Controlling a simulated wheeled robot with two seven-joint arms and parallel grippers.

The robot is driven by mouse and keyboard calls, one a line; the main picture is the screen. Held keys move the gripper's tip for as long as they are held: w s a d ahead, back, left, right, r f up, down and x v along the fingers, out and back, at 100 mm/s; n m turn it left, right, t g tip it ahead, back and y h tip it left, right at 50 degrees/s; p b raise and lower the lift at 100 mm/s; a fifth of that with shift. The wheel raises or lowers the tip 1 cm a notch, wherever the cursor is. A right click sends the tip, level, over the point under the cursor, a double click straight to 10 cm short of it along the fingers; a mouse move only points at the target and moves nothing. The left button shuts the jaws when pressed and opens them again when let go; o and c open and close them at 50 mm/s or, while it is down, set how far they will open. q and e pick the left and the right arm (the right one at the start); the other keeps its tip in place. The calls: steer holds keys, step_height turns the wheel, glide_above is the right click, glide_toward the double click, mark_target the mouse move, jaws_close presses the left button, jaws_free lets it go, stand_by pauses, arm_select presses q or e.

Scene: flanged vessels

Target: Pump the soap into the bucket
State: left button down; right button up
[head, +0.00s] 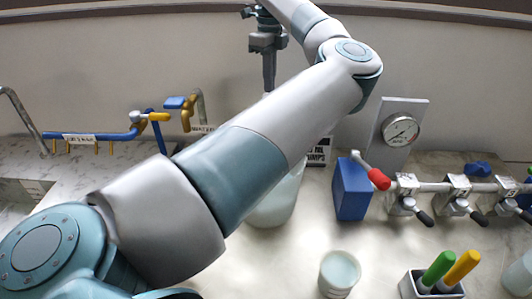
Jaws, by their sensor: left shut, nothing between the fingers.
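A translucent pale soap bottle (272,208) stands on the counter near the middle. My left arm crosses in front of it and hides its upper part, so its pump head does not show. A small white bucket (339,274) with pale contents stands on the counter at the lower right of the bottle. My left gripper (269,84) is shut and empty, pointing down, beyond the arm near the back wall. Whether it touches the pump cannot be told. My right gripper is not in view.
A blue box with a red-tipped lever (352,190), a pressure gauge (399,130) and a valve manifold (455,188) stand at right. A holder (430,286) with green and yellow handles is at front right. Blue pipework (95,135) and a sink are at left.

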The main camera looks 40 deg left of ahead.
arm_select(q)
steer(key=shift+f, duration=0.3)
steer(key=shift+f+b, duration=1.3)
steer(key=shift+f, duration=0.2)
steer(key=shift+s+a+f, duration=0.1)
steer(key=shift+r+p, duration=0.65)
steer(key=shift+r, duration=1.2)
steer(key=shift+f, duration=0.15)
